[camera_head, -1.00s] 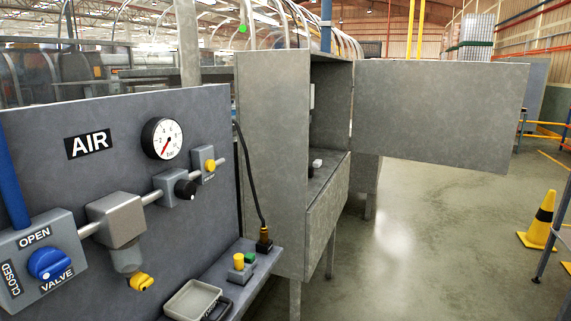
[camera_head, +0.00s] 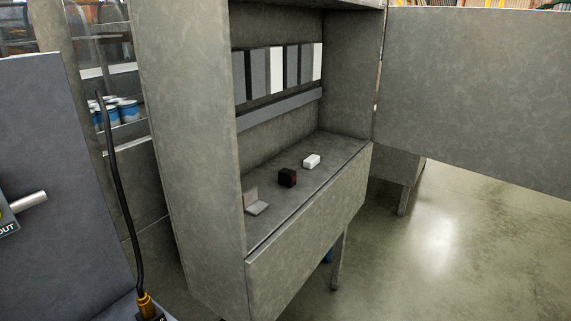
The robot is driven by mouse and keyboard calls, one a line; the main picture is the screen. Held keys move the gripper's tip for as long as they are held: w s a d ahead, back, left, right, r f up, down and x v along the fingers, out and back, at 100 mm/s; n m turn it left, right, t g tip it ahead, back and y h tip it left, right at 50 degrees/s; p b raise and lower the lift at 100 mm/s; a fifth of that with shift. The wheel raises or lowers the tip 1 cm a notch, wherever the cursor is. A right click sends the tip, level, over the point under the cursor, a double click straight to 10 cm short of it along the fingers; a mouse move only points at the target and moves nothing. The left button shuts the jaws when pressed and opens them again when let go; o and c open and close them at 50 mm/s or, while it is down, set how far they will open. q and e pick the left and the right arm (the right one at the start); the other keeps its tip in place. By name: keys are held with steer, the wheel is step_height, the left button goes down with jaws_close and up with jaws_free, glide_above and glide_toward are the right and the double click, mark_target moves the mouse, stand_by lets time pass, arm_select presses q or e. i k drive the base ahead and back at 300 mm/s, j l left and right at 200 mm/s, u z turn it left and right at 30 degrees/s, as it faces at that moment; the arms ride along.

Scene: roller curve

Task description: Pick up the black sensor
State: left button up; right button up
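The black sensor (camera_head: 287,178) is a small dark block with a reddish face. It sits on the shelf (camera_head: 313,179) inside the open grey cabinet, between a white block on its right and a grey L-shaped bracket on its left. Nothing touches it that I can see. Neither of my grippers shows in the head view.
The white block (camera_head: 311,161) and grey bracket (camera_head: 255,203) share the shelf. The cabinet's side wall (camera_head: 185,150) stands left of the opening and its door (camera_head: 480,95) is swung open to the right. A black cable (camera_head: 117,190) hangs at the left. Floor is clear at the lower right.

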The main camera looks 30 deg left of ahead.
mark_target(287, 177)
steer(key=i+l+u, duration=0.15)
steer(key=i+u, duration=0.2)
steer(key=u, duration=0.15)
steer(key=i+l+u, duration=0.25)
steer(key=u, duration=0.25)
steer(key=i+l+u, duration=0.35)
steer(key=u, duration=0.15)
steer(key=i+l+u, duration=0.2)
steer(key=l+u, duration=0.3)
steer(key=l, duration=0.1)
